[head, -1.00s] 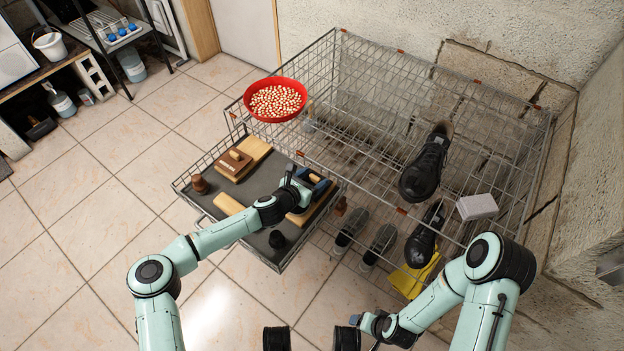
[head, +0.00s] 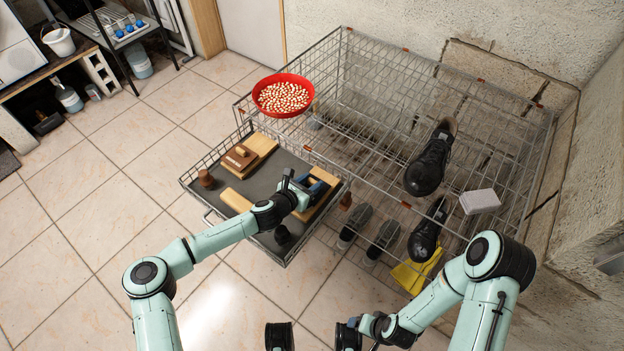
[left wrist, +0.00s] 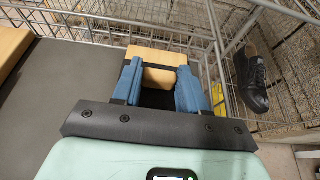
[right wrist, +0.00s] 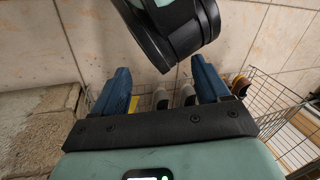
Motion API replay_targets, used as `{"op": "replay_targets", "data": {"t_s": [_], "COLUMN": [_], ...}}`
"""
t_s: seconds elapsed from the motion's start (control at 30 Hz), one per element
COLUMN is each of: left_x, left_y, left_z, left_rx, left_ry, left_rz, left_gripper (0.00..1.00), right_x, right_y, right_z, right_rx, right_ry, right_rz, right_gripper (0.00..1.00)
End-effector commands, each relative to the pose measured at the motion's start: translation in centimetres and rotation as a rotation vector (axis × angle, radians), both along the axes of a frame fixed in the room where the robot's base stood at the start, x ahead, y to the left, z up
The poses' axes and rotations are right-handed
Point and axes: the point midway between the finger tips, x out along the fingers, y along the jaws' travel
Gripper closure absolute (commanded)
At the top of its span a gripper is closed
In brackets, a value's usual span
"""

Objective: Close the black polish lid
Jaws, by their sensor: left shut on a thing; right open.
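My left gripper (head: 318,184) is at the right end of the pulled-out grey tray. In the left wrist view its blue fingers (left wrist: 158,88) are shut on a pale wooden handle (left wrist: 158,78). A dark piece, probably the black polish lid (left wrist: 160,98), shows under the handle, mostly hidden by the gripper. A wooden block (left wrist: 157,56) lies just beyond the fingers. Whether the lid sits level on it, I cannot tell. My right gripper (right wrist: 160,88) is open and empty, away from the tray.
The tray (head: 262,182) also holds a brown lidded piece (head: 238,160) by a wooden block, another wooden bar (head: 235,200), a brown jar (head: 206,178) and a black jar (head: 282,234). The wire rack (head: 380,110) bears a red bowl (head: 283,96), shoes (head: 428,165) and a pale block (head: 480,201).

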Motion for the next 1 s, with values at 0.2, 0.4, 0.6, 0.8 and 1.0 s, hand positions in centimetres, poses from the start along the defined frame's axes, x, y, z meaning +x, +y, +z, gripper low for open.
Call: {"op": "replay_targets", "data": {"t_s": [0.2, 0.4, 0.6, 0.8, 1.0], "left_x": [0.1, 0.1, -0.3, -2.8, -6.3], "left_y": [0.0, 0.0, 0.3, 2.2, 4.7], "left_z": [0.1, 0.1, 0.3, 1.7, 3.5], "left_rx": [-0.002, -0.002, -0.001, 0.000, 0.000], "left_ry": [-0.001, -0.001, 0.000, -0.001, -0.001], "left_rz": [0.001, 0.000, 0.000, 0.001, 0.002], "left_gripper": [0.35, 0.32, 0.32, 0.32, 0.32], "right_x": [0.1, 0.1, -0.1, -1.3, -2.9], "right_y": [-0.1, -0.1, 0.0, 0.6, 1.4], "right_z": [-0.1, -0.1, 0.2, 1.3, 2.6], "right_rx": [-0.002, -0.002, 0.001, 0.017, 0.038], "right_ry": [-0.001, -0.001, 0.003, 0.035, 0.078], "right_rz": [-0.002, -0.002, 0.001, 0.014, 0.033], "right_gripper": [0.25, 0.25, 0.25, 0.25, 0.25]}}
